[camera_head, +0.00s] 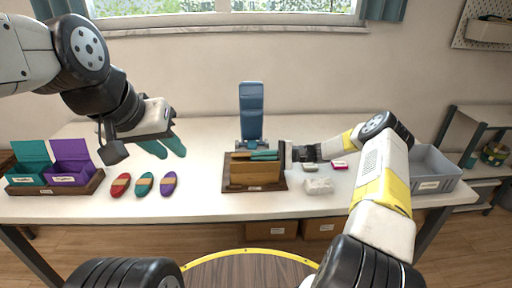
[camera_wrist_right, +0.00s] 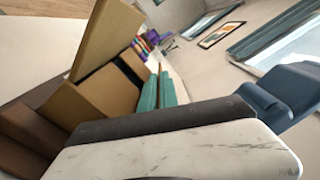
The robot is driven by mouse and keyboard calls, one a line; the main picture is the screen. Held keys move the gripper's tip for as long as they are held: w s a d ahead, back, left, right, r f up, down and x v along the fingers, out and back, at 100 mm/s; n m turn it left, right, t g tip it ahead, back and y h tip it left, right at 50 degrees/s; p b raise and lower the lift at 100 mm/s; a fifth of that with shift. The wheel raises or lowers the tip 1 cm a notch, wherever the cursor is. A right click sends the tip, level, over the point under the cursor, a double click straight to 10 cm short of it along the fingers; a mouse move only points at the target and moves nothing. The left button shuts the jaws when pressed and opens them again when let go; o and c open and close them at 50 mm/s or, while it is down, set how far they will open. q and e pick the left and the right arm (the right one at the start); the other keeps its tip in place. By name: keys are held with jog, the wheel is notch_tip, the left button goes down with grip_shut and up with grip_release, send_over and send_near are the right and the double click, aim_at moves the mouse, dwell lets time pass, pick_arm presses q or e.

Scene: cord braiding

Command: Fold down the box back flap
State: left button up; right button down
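The brown cardboard box (camera_head: 252,175) sits on a dark wooden board on the table. In the right wrist view, a tan panel of the box (camera_wrist_right: 106,38) stands up, with other brown panels (camera_wrist_right: 97,92) beside it. I cannot clearly make out the back flap. My right gripper (camera_head: 256,155) comes in from the right, its teal fingers lying across the top rear of the box.
A blue upright stand (camera_head: 251,105) is close behind the box. Red, teal and purple ovals (camera_head: 144,184) lie left of it. Teal and purple open boxes (camera_head: 70,171) stand far left. A white lump (camera_head: 319,186) lies right of the box, and a grey bin (camera_head: 434,172) further right.

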jog(key=c, duration=1.9)
grip_release()
jog(key=shift+d, duration=0.1)
jog(key=d, duration=1.2)
jog(key=shift+a, duration=0.1)
jog(key=shift+c, duration=0.4)
